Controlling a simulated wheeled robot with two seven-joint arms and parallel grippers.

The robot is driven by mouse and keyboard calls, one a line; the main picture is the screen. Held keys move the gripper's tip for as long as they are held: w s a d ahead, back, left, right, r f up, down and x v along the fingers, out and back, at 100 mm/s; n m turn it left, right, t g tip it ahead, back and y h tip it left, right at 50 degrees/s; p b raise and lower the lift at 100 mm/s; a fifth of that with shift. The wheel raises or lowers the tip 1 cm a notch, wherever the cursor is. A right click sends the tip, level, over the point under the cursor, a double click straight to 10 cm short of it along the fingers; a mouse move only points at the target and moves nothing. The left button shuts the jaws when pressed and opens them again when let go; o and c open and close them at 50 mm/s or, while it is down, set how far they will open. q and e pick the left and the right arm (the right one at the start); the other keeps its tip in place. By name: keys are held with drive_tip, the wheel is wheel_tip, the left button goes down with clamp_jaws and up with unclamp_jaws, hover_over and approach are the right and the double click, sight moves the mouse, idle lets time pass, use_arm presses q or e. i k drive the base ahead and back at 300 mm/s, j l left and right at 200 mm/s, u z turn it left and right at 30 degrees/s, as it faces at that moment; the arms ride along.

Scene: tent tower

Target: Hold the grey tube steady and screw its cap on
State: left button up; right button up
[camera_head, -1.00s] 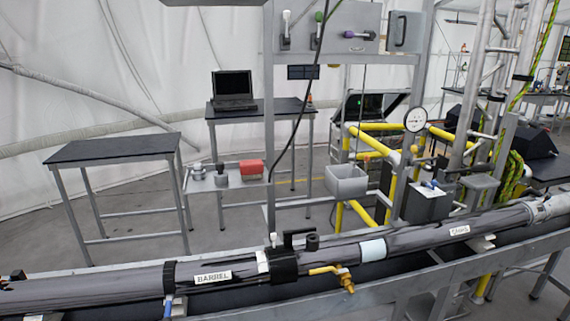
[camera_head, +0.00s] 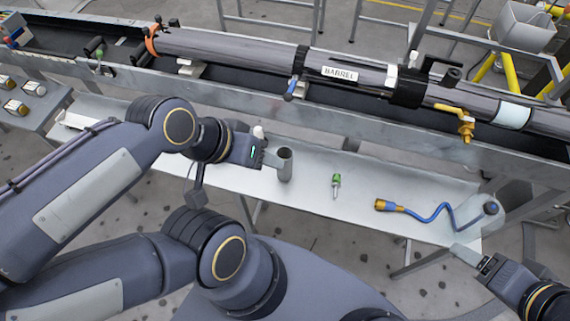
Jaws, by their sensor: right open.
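A small grey tube (camera_head: 285,164) stands upright over the white tray, its dark open mouth facing up. My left gripper (camera_head: 274,160) is beside the tube with its fingertips at the tube's left side. I cannot tell whether they are closed on it. My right gripper (camera_head: 464,254) is open and empty at the lower right, near the tray's right end, well apart from the tube. I cannot make out a cap for certain. A small white piece (camera_head: 258,132) shows just behind my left gripper, partly hidden.
The white tray (camera_head: 385,180) also holds a small green-topped item (camera_head: 336,184) and a blue coiled hose (camera_head: 430,216) with a brass end. A pale rounded object (camera_head: 478,217) is at the right end. The long barrel (camera_head: 240,52) and metal rail (camera_head: 330,118) run behind.

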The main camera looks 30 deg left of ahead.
sight(284, 175)
drive_tip(key=u, duration=1.45)
